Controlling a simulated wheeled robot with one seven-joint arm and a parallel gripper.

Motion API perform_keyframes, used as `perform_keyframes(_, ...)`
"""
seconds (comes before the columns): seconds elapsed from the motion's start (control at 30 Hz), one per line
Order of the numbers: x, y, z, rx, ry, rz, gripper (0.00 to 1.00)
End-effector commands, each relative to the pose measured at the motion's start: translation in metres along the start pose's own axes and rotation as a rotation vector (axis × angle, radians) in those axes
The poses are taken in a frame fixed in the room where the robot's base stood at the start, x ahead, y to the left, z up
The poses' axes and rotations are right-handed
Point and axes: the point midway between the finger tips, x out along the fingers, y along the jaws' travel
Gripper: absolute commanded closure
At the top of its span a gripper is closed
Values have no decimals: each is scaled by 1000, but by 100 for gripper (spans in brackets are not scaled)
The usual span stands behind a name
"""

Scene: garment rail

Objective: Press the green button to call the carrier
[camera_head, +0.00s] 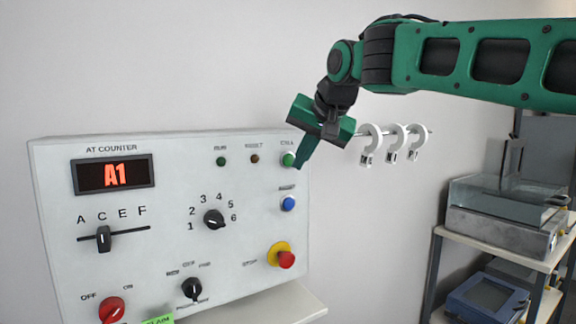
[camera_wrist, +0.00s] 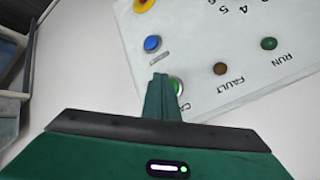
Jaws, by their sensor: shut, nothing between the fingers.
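The green button (camera_head: 288,160) is at the upper right of the white control panel (camera_head: 150,250), with a partly legible label above it. My gripper (camera_head: 301,166) is shut and empty, its fingertips pointing down just to the right of the button in the head view. In the wrist view the shut fingers (camera_wrist: 160,80) cover part of the green button (camera_wrist: 178,86), which shows at their right edge. I cannot tell whether the fingertips touch the button. The panel's red display (camera_head: 114,174) reads A1.
Below the green button are a blue button (camera_head: 288,203) and a red stop button (camera_head: 286,259) on a yellow base. White hooks (camera_head: 392,143) hang on a rail behind my gripper. A shelf (camera_head: 500,236) with trays stands at the right.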

Motion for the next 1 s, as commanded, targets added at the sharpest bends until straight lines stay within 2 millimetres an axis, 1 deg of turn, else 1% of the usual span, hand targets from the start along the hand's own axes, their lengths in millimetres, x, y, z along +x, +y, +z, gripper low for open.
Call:
perform_keyframes(0.53,0,0,0,0,0,0,100)
perform_keyframes(1.0,5,-5,-5,0,0,0,100)
